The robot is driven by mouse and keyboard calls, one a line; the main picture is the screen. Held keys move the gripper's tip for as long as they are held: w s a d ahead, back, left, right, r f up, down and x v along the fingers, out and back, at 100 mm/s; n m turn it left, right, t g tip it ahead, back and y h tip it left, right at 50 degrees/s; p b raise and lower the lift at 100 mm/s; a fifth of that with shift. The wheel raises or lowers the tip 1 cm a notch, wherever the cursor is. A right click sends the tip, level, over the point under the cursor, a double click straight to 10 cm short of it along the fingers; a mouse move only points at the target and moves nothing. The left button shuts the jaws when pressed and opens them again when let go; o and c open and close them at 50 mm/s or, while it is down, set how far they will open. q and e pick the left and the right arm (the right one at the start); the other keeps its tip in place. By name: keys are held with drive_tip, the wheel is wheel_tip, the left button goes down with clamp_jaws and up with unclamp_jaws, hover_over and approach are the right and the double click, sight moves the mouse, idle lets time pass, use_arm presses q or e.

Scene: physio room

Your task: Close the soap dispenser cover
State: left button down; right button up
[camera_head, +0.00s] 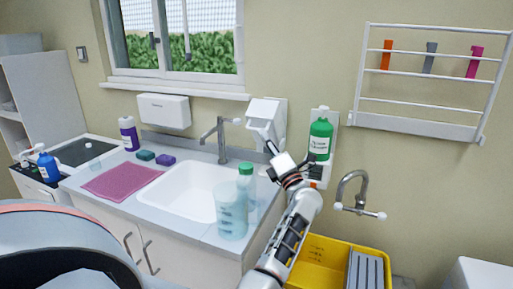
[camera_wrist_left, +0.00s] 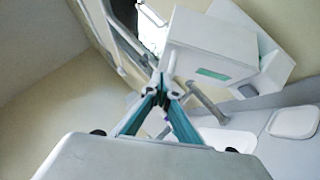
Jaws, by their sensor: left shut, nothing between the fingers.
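The white soap dispenser (camera_head: 266,113) is mounted on the wall right of the faucet. Its cover appears tilted outward from the wall plate. My left gripper (camera_head: 268,143) is shut and empty, just below and in front of the dispenser, with its tips pointing up and left. I cannot tell whether they touch it. In the left wrist view the shut fingers (camera_wrist_left: 166,86) point at the room, and a white box with a green strip, seemingly the dispenser (camera_wrist_left: 210,45), is close to their upper right. My right gripper is not in view.
A green bottle (camera_head: 320,138) stands in a wall holder right of the dispenser. The faucet (camera_head: 221,138) and sink (camera_head: 185,193) are to the left. A clear cup (camera_head: 231,212) and a green-capped bottle (camera_head: 246,182) stand on the counter near my arm. A yellow bin (camera_head: 318,262) is below.

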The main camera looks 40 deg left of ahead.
sight(273, 114)
use_arm(q)
drive_tip(key=w+r, duration=0.1)
drive_tip(key=w+a+r+b, duration=0.1)
drive_tip(key=w+r, duration=0.3)
drive_tip(key=shift+a, duration=0.25)
drive_tip(key=shift+w+a+r+b, duration=0.25)
drive_tip(key=shift+w+r+b, duration=0.15)
drive_tip(key=shift+w, duration=0.45)
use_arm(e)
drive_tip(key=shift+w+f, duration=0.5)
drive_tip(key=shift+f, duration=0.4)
use_arm(q)
drive_tip(key=shift+r, duration=0.1)
